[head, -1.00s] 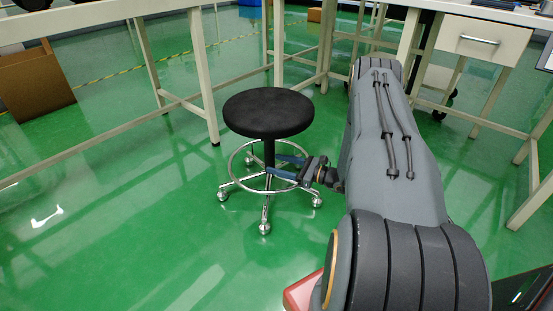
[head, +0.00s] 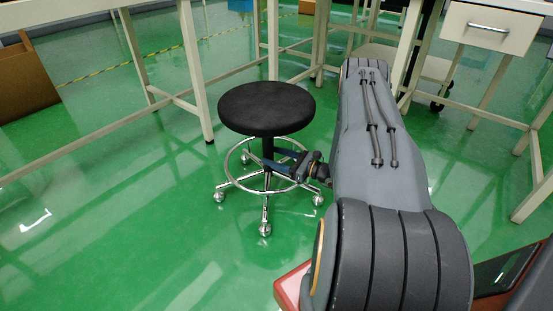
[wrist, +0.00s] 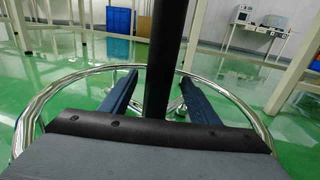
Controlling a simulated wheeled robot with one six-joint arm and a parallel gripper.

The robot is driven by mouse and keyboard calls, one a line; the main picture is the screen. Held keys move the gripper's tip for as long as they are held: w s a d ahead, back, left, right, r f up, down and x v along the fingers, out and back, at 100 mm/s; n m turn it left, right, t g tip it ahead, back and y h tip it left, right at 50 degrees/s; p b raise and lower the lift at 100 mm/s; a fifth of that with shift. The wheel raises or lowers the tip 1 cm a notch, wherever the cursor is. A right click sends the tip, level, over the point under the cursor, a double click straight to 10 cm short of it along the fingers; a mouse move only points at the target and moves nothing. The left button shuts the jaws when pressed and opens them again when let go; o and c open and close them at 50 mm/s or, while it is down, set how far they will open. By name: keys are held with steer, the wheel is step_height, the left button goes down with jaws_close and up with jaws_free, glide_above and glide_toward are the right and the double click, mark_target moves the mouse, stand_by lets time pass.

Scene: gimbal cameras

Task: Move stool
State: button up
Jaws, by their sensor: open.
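The stool (head: 267,108) stands upright on the green floor in the head view, with a round black seat, a black post, a chrome foot ring and a chrome wheeled base. My gripper (head: 276,161) reaches in from the right, under the seat at post height. In the wrist view, the black post (wrist: 168,60) rises between the two blue fingers of my gripper (wrist: 160,95), with a gap on each side. The chrome foot ring (wrist: 60,88) curves around the fingers. The seat is out of the wrist view.
White-framed tables stand behind the stool, with a table leg (head: 197,75) close to its left. A drawer unit (head: 490,28) is at the upper right. A cardboard box (head: 25,82) lies at the far left. The floor left of the stool is clear.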

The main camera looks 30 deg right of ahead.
steer(key=b+x, duration=0.2)
steer(key=x, duration=0.4)
steer(key=shift+w+a, duration=0.2)
jaws_close()
